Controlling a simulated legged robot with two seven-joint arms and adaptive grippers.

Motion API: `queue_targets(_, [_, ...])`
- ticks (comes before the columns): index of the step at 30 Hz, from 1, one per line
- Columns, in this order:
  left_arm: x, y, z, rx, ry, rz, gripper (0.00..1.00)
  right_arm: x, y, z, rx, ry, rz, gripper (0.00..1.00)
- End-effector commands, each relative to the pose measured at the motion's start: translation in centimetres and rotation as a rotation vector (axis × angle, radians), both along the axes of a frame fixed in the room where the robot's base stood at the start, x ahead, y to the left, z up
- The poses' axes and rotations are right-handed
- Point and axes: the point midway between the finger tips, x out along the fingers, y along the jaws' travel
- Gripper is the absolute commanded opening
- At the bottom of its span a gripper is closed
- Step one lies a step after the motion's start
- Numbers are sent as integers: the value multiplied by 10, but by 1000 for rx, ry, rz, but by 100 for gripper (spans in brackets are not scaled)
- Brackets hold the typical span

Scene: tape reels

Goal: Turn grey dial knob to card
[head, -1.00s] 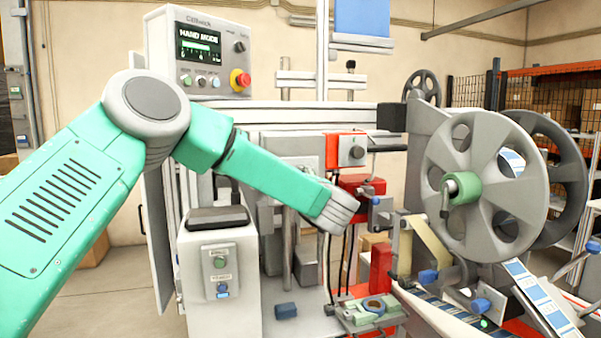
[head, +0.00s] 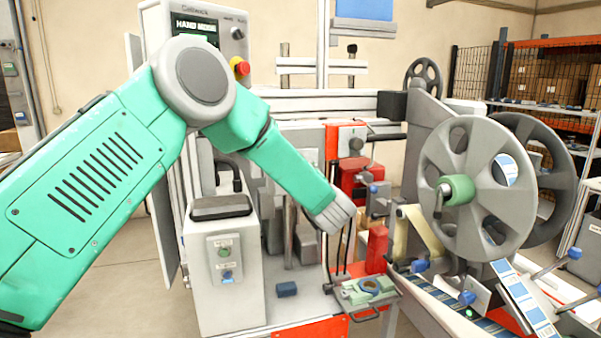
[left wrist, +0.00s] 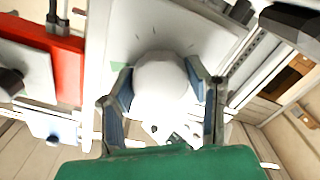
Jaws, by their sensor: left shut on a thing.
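In the left wrist view, a pale grey, rounded dial knob (left wrist: 162,84) sits on a light panel. My left gripper (left wrist: 160,92) is shut on it, with one finger on each side. The knob's pointer mark cannot be made out. A small light piece with dark marks (left wrist: 176,137) shows below the knob; I cannot tell whether it is the card. In the head view, my left wrist (head: 336,214) is in front of the machine and hides the fingers and the held knob. My right gripper is not in view.
A red-and-grey box with a dark knob (head: 355,144) stands just behind my wrist. A large grey reel (head: 470,225) with a green hub is to the right. A white pedestal with buttons (head: 224,290) stands below my forearm. A control panel (head: 207,28) is behind my elbow.

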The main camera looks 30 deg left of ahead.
Motion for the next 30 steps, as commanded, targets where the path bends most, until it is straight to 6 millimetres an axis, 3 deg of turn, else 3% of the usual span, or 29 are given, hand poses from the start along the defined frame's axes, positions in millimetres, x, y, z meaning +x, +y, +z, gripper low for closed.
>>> queue_targets(1, [-1,-2,-9,-3,22,-5,15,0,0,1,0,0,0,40])
queue_targets(15, [-1,-2,-10,2,32,-6,15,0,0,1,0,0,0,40])
queue_targets(16, [-1,-2,-10,3,32,-4,54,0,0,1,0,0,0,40])
queue_targets(17, [-1,-2,-10,3,32,-4,64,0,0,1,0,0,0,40])
queue_targets(30, [-8,-8,-3,7,19,-3,64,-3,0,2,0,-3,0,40])
